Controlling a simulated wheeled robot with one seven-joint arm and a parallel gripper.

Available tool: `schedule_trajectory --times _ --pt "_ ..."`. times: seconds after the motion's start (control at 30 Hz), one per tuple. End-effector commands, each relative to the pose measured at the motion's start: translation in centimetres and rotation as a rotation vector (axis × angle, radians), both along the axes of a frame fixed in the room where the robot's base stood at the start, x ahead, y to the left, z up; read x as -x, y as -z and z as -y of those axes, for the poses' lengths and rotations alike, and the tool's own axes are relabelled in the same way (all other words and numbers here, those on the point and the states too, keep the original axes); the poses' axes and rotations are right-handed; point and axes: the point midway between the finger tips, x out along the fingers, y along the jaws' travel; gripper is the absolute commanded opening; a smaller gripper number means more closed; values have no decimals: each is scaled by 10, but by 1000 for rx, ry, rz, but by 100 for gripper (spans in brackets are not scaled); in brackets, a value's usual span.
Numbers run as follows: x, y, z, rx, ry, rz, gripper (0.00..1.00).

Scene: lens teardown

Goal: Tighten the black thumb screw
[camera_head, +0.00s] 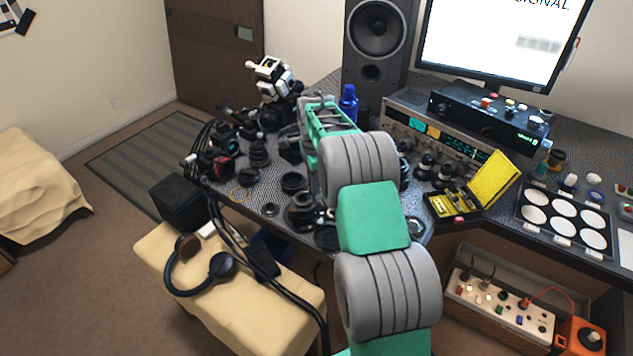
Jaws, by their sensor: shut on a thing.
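My green and grey arm reaches from the bottom of the head view toward the back of the desk. At its far end is the green, open-framed body of my gripper (325,118), over the crowded left part of the desk. Its fingertips are small and largely hidden among dark parts. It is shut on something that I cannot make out. I cannot pick out the black thumb screw; many small black parts lie around the gripper, and my arm covers part of the desk.
Dark lens parts (292,182) crowd the desk's left side. A white and black figure (272,76) and a blue bottle (348,103) stand near the gripper. A speaker (378,40), an equipment rack (440,140) and an open yellow case (492,182) stand behind and right.

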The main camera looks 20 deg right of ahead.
Motion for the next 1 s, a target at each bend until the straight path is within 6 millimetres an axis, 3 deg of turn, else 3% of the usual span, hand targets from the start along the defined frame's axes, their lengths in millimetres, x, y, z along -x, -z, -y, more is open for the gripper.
schedule_trajectory --times 0.1,0.13,0.4,0.7,1.0 --pt "-4 -3 -2 1 -7 11 0" --pt "-4 -3 -2 1 -7 12 22" --pt "-2 -1 1 0 -1 6 43" --pt "-1 -6 1 0 -1 5 43" --pt "-3 -62 2 1 0 8 43"
